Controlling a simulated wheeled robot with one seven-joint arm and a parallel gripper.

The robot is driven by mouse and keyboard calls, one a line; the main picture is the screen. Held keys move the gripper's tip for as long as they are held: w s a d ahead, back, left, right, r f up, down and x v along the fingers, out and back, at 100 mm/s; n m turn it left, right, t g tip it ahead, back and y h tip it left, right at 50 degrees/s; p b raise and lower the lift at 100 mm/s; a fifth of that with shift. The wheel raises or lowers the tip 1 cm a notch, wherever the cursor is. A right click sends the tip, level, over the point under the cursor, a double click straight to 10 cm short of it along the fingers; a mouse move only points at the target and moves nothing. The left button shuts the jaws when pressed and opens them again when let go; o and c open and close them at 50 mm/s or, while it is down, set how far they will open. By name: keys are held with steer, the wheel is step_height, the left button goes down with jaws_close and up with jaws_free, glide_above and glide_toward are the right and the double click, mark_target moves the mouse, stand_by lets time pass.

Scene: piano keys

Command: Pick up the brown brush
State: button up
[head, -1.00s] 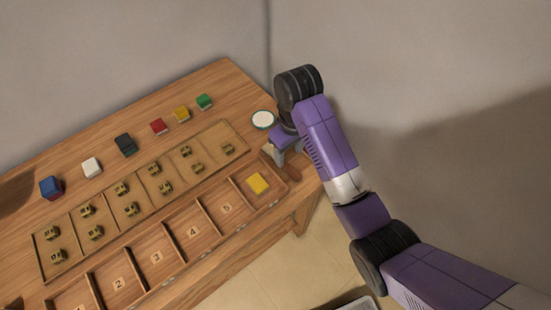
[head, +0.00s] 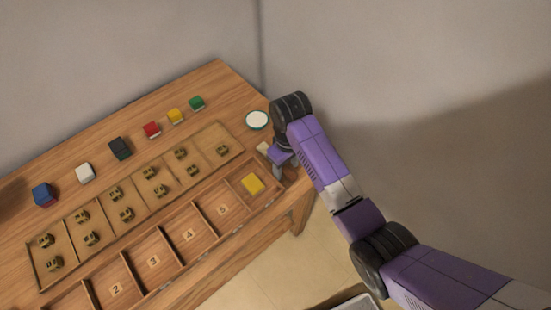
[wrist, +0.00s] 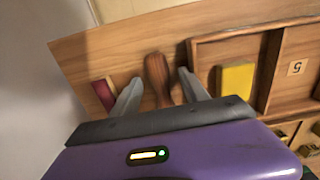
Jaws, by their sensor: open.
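The brown brush (wrist: 157,72) shows in the wrist view as a rounded wooden handle on the table top. It lies between the two grey fingers of my gripper (wrist: 160,78), with visible space on both sides. The brush's near end is hidden behind the gripper body. In the head view my gripper (head: 278,168) is low over the right end of the table, beside the tray with the yellow block. A small cream piece (head: 263,147) shows beside the gripper there; I cannot tell if it is the brush's bristles. My gripper is open and empty.
A dark red block (wrist: 103,92) lies just left of the left finger. The numbered wooden tray (wrist: 192,62) with a yellow block (wrist: 236,79) is close on the right. A round white-topped dish (head: 257,120) stands behind the gripper. Several coloured cubes line the table's back.

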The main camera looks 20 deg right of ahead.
steer(key=shift+f, duration=0.1)
stand_by(0.3)
jaws_close()
step_height(320, 180, up, 13)
steer(key=p, duration=0.4)
step_height(320, 180, up, 7)
steer(key=p, duration=0.1)
glide_above(286, 168)
steer(key=shift+s, duration=0.1)
stand_by(0.6)
